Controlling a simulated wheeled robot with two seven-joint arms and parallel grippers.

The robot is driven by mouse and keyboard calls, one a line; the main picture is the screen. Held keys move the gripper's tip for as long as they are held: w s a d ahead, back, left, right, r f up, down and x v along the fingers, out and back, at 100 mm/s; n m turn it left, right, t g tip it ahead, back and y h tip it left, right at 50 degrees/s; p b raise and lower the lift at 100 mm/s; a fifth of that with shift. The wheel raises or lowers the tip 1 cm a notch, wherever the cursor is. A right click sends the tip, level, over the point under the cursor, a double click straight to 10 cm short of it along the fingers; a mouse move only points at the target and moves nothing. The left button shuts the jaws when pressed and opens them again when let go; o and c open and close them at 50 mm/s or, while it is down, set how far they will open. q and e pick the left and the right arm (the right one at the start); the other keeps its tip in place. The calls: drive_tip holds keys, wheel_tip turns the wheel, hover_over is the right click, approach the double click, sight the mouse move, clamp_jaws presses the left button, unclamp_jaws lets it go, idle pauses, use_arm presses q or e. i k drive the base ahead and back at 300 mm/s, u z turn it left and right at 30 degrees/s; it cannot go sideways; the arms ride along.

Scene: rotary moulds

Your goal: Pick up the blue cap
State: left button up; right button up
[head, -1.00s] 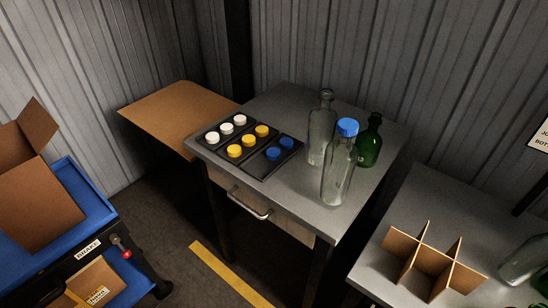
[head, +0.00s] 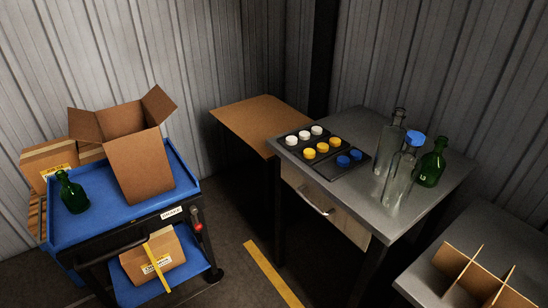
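Neither of my grippers shows in the head view.
Another clear bottle (head: 389,140) and a green bottle (head: 432,165) stand by the capped one. A blue cart (head: 119,216) with an open cardboard box (head: 140,165) and a green bottle (head: 72,194) is at left. A cardboard divider (head: 470,272) stands at lower right. Dark floor lies between cart and table.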

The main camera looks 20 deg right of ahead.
sight(344, 162)
drive_tip(key=u, duration=0.6)
drive_tip(key=i, duration=0.9)
drive_tip(key=z, duration=1.35)
